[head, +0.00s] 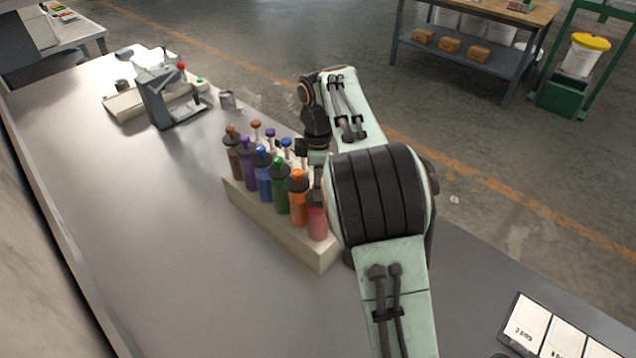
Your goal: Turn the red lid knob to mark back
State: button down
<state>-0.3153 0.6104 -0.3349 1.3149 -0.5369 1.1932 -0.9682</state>
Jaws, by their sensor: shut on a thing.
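A red bottle (317,222) stands at the near right end of a row of bottles in a pale rack (278,235). My gripper (317,183) reaches down from the wrist onto the top of this bottle and is shut on its red lid knob. The knob is covered by the dark fingers, and the thick arm link hides the right side of the grip. I cannot see the lid marks or which way the knob points. The bottle looks upright in the rack.
Orange (299,206), green (281,198), blue, purple and brown bottles stand close beside the red one. Behind them are smaller coloured knobs (270,132). A metal cup (227,99) and a bench device (165,97) stand farther back. The bench's left is clear.

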jog(key=n, duration=0.4)
jog(key=shift+f+n, duration=0.1)
jog(key=shift+n, duration=0.2)
jog(key=n, duration=0.9)
jog(key=shift+n, duration=2.3)
jog(key=c, duration=0.9)
grip_release()
